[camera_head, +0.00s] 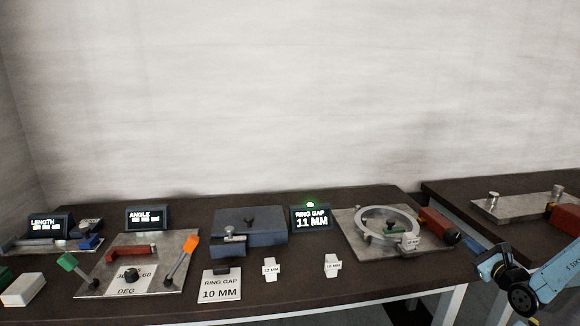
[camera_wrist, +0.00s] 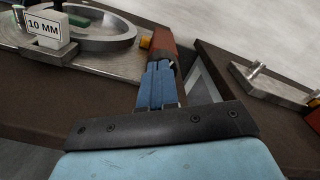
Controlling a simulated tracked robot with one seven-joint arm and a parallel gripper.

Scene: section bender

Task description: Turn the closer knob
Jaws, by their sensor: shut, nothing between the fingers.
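A red closer part (camera_head: 436,222) with a dark end sits at the right edge of the ring plate (camera_head: 352,235); whether its dark end is the knob is unclear. It also shows in the wrist view (camera_wrist: 162,46). A metal ring (camera_head: 366,214) lies on the plate beside a small block marked 10 MM (camera_wrist: 44,28). My gripper (camera_head: 470,244) is at the right of the red part, its blue fingers (camera_wrist: 158,75) shut together and pointing at it. The fingertips overlap its near end in the wrist view; whether they touch is unclear.
A display (camera_head: 311,219) reads RING GAP 11 MM under a green light. A card (camera_head: 220,286) reads RING GAP 10 MM. A blue-grey block (camera_head: 262,224) and the angle plate (camera_head: 150,255) stand left. A second table (camera_head: 515,230) is right, across a gap.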

